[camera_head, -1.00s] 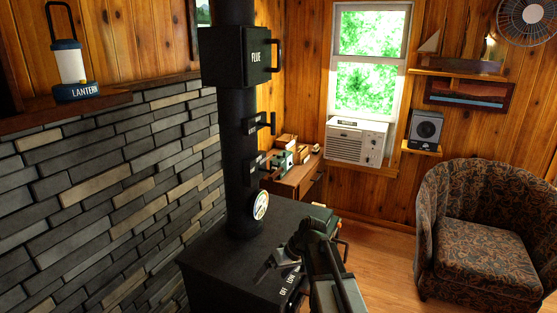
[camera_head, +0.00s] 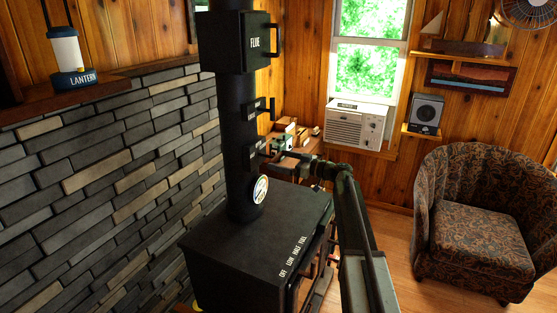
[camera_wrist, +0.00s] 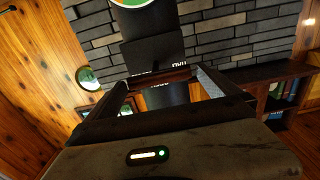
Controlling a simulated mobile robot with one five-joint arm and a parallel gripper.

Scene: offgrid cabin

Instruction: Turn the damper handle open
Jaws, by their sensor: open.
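The black stove pipe (camera_head: 238,125) rises from the stove top and carries two small black plates with side handles. The upper plate handle (camera_head: 271,107) stands clear of my arm. The lower plate (camera_head: 257,147) is beside my gripper (camera_head: 272,152), whose arm reaches in from the right. I cannot read the small labels, so I cannot tell which handle is the damper's. In the wrist view my gripper (camera_wrist: 163,78) is open, and a reddish-brown bar (camera_wrist: 162,79) crosses between its fingers in front of the pipe. Contact with it cannot be told.
A larger FLUE box (camera_head: 237,42) with its own handle sits higher on the pipe. A round gauge (camera_head: 260,190) is below the plates. The stove top (camera_head: 250,240) is bare. A stone wall (camera_head: 110,190) is at left, and a patterned armchair (camera_head: 475,220) at right.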

